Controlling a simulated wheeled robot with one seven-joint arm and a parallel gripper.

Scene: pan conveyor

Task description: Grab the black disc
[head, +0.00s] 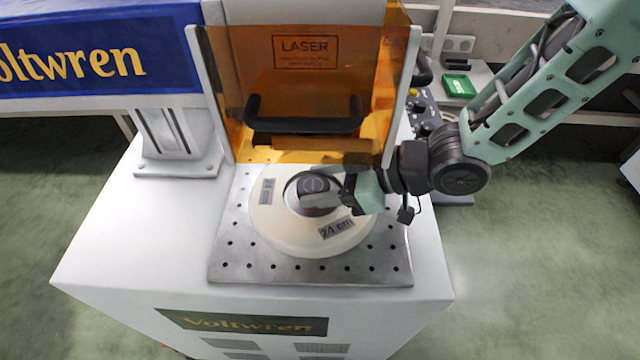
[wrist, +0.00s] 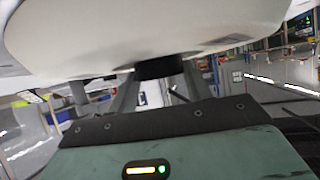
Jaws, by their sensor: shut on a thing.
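The black disc (head: 313,183) sits at the centre of a cream ring (head: 275,230) labelled "24 cm" in the head view. My gripper (head: 328,193) reaches in from the right, and its fingers are at the disc, partly hiding it. In the wrist view the dark disc (wrist: 160,67) shows between the two fingers of my gripper (wrist: 160,82), which is shut on it. The pale underside of a large round thing fills the top of the wrist view. I cannot tell whether the disc touches the ring.
The ring is over a perforated metal plate (head: 235,262) on a white cabinet (head: 130,250). An orange laser guard (head: 300,90) with a black handle (head: 305,125) stands behind. A blue Voltwren box (head: 100,50) is at left. A green tray (head: 459,85) is at the back right.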

